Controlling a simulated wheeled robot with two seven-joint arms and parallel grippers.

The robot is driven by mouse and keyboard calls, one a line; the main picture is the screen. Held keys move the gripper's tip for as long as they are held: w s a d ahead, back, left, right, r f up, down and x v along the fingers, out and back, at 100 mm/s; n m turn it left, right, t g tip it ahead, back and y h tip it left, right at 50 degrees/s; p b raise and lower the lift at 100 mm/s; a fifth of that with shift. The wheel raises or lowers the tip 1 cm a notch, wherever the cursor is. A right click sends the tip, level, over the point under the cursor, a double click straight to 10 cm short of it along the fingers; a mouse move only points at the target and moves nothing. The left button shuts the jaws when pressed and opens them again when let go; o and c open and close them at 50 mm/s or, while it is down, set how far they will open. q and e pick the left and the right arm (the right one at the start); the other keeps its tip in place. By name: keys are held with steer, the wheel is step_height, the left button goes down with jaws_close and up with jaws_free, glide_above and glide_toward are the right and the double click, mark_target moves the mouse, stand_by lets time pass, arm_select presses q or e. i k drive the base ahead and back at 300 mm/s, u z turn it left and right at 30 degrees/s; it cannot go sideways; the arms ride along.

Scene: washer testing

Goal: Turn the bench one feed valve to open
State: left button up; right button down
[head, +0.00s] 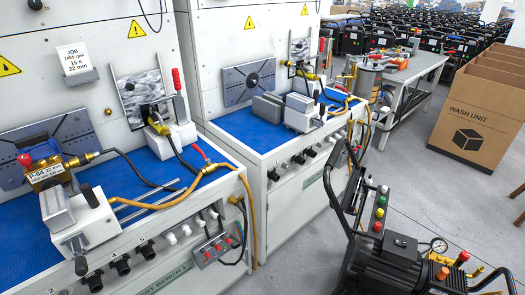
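The nearer test bench (215,185) is at the left, with a blue mat; its front label (165,281) is partly cut off and its number is unreadable. A brass valve (209,168) with a red-tipped lever (201,153) sits at its right front edge, in line with a yellow hose. The lever slants up and left, across the hose line. A second red-handled lever (177,80) stands upright by a grey block at the back. I cannot tell which is the feed valve. Neither of my grippers is in view.
A pump (45,175) tagged P-04 sits on the near bench behind a vise (85,222). A second bench (285,140) stands to its right. A black pressure washer (400,262) stands on the floor at bottom right. A cardboard box (475,110) is beyond.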

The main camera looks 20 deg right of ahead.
mark_target(195, 146)
steer(key=z, duration=0.95)
steer(key=i, duration=1.05)
steer(key=u, duration=0.6)
